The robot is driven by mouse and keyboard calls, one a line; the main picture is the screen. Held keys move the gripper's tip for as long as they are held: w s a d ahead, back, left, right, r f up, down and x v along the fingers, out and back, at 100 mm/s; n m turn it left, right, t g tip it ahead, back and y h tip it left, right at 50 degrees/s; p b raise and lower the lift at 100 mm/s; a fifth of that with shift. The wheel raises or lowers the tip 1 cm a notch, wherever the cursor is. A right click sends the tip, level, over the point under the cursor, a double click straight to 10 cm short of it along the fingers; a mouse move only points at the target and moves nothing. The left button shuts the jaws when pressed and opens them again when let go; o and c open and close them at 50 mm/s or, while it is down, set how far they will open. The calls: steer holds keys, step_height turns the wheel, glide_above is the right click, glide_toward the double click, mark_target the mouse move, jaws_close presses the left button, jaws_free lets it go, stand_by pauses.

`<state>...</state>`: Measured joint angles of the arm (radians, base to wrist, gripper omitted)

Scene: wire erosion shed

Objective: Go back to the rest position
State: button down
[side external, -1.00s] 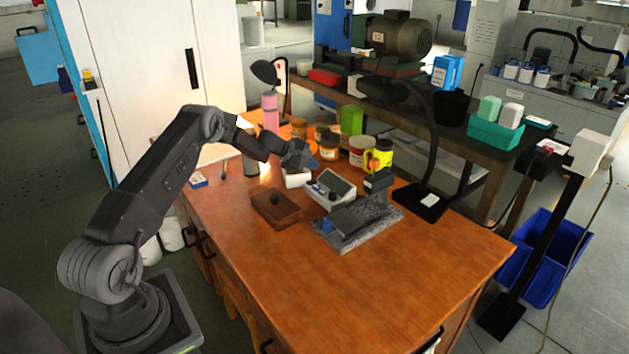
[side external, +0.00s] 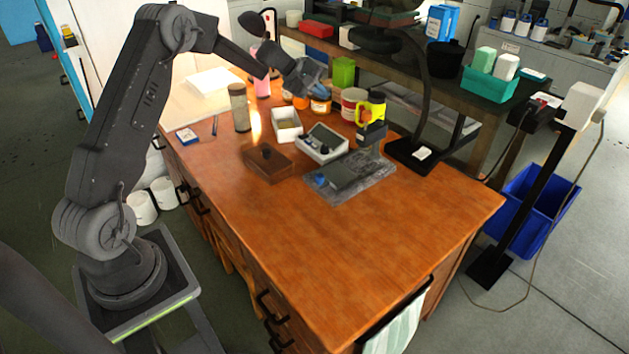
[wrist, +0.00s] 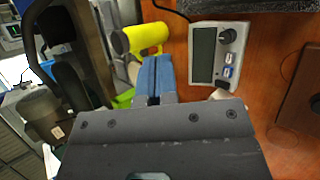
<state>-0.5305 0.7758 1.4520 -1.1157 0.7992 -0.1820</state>
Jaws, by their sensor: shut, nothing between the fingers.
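My gripper (side external: 314,83) is raised above the back part of the wooden bench (side external: 400,240), over the jars, with nothing held. In the wrist view its blue fingers (wrist: 155,78) are together and empty. My arm stands bent at the left side of the bench in the side view.
A stone-based stand (side external: 350,180), a brown block (side external: 267,161) and a black lamp (side external: 425,100) stand nearby. The bench front is clear.

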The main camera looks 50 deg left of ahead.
steer(key=s+d+r+m+g+y, duration=0.1)
steer(key=s+d+r+m+g, duration=0.1)
steer(key=s+d+r+m, duration=0.5)
steer(key=s+d+r+m+g, duration=0.1)
steer(key=s+d+r+m, duration=0.2)
steer(key=s+d+r, duration=0.65)
steer(key=s+d+f+m+y, duration=0.2)
steer(key=s+d+m, duration=0.1)
steer(key=s, duration=0.8)
steer(key=s+d+f+m+y, duration=0.1)
steer(key=s+d+m, duration=0.3)
steer(key=s, duration=0.7)
steer(key=shift+d+f+y, duration=0.25)
steer(key=shift+f+y, duration=0.15)
steer(key=shift+f, duration=0.45)
